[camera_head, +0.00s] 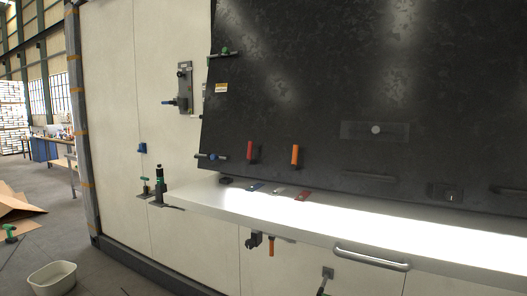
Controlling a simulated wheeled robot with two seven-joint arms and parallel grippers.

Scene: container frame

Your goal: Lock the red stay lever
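A red lever (250,150) stands upright on the lower left of the large dark panel (330,110). A black base or bracket sits at its lower end. Whether its latch is engaged is too small to tell. Neither my left nor my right gripper is in view.
An orange lever (295,154) stands right of the red one. A white lit shelf (370,226) runs below the panel, with small blue, white and red pieces (303,196) on it. A metal handle (371,258) juts from the wall below. A white tub (52,278) stands on the floor.

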